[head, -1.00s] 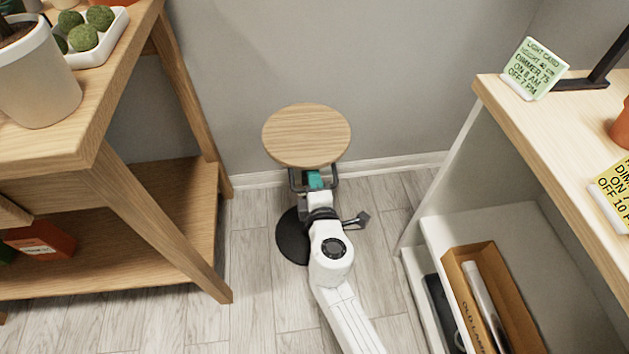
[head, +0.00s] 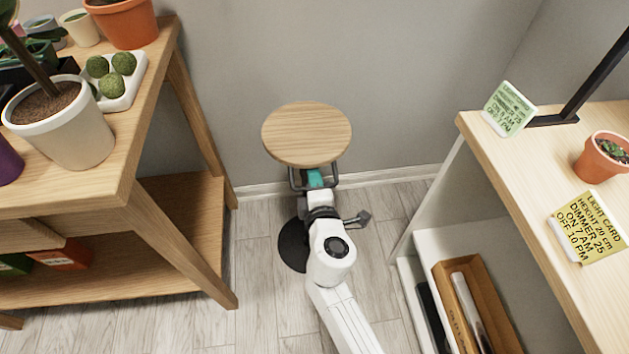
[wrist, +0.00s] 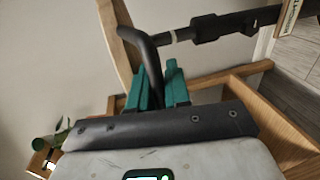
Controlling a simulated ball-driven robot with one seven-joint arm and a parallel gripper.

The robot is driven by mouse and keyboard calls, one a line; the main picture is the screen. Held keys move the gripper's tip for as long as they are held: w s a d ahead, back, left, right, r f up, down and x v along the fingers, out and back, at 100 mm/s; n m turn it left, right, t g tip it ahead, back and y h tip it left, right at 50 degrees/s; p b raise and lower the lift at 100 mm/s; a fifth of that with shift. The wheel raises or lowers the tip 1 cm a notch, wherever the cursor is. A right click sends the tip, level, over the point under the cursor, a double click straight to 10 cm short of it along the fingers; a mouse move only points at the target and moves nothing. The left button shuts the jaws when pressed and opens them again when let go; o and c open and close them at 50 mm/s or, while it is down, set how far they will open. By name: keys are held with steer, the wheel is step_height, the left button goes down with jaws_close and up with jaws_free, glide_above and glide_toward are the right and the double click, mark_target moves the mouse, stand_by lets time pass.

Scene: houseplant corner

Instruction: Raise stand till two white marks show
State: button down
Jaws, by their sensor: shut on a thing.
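The stand has a round wooden top (head: 306,133), with a black disc base (head: 292,245) on the floor. My gripper (head: 315,180) is below the top's near edge, its teal fingers shut on the dark handle loop under the top. In the wrist view my gripper (wrist: 160,88) has one finger on each side of the handle loop (wrist: 152,62). The stand's dark post (wrist: 185,34) runs sideways there, with a thicker collar (wrist: 210,27). One white mark (wrist: 173,37) shows on the post between handle and collar. My arm hides most of the post in the head view.
A wooden plant shelf (head: 150,190) stands at left with a white pot (head: 62,125) near its edge. At right is a pale cabinet (head: 480,130) with a green card (head: 509,108), a yellow card (head: 590,228) and a terracotta pot (head: 603,158).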

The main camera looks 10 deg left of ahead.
step_height(320, 180, up, 5)
steer(key=p, duration=0.3)
steer(key=shift+r, duration=0.1)
steer(key=c, duration=1.4)
jaws_free()
steer(key=shift+c, duration=0.2)
steer(key=shift+s, duration=0.1)
steer(key=p, duration=0.2)
glide_toward(312, 155)
steer(key=v, duration=0.5)
steer(key=shift+s+d, duration=0.1)
steer(key=shift+s, duration=0.05)
